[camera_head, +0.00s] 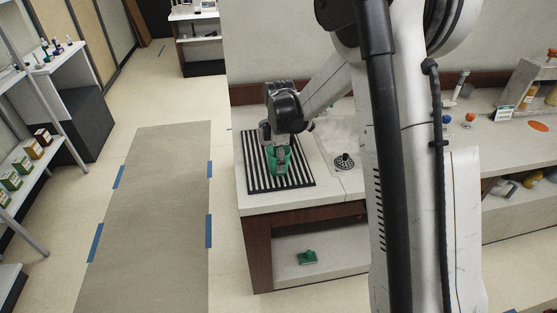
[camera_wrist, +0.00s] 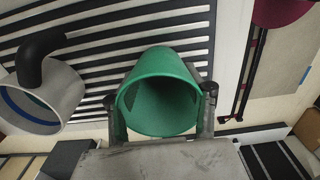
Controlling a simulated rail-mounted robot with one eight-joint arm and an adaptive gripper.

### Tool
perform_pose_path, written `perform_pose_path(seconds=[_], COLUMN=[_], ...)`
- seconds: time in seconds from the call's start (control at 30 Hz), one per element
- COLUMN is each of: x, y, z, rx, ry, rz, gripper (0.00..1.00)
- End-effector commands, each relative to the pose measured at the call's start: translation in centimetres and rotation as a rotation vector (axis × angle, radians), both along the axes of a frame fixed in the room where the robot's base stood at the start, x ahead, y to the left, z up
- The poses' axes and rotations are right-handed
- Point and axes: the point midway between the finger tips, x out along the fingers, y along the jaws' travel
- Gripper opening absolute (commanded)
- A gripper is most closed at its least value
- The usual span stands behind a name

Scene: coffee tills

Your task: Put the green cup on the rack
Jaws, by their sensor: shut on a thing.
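The green cup (camera_head: 278,161) is at the left end of the counter, in front of the rack's slats as the head view sees it. The rack (camera_head: 302,184) is a flat mat of black and light stripes on the counter top. My gripper (camera_head: 280,150) is shut on the cup. In the wrist view, the fingers of my gripper (camera_wrist: 160,118) lie on both sides of the green cup (camera_wrist: 160,92), whose open mouth faces the camera. The black slats of the rack (camera_wrist: 130,38) show behind it. I cannot tell whether the cup touches the rack.
A pale cylinder with a black handle (camera_wrist: 47,97) is left of the cup in the wrist view. A drain (camera_head: 345,161) lies right of the rack. A small green item (camera_head: 307,257) is on the shelf below.

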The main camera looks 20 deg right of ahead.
Motion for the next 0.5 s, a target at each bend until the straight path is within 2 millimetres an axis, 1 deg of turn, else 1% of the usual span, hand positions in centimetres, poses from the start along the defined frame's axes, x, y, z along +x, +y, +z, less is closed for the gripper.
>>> perform_pose_path(seconds=[0.13,0.17,0.27,0.3,0.5], x=[0.01,0.01,0.01,0.01,0.01], y=[0.01,0.01,0.01,0.01,0.00], z=[-0.47,-0.36,-0.30,-0.30,-0.28], rx=[0.000,0.000,0.000,0.000,0.000], ry=[0.000,0.000,0.000,0.000,0.000], rz=[0.000,0.000,0.000,0.000,0.000], gripper=[0.18,0.50,0.63,0.65,0.65])
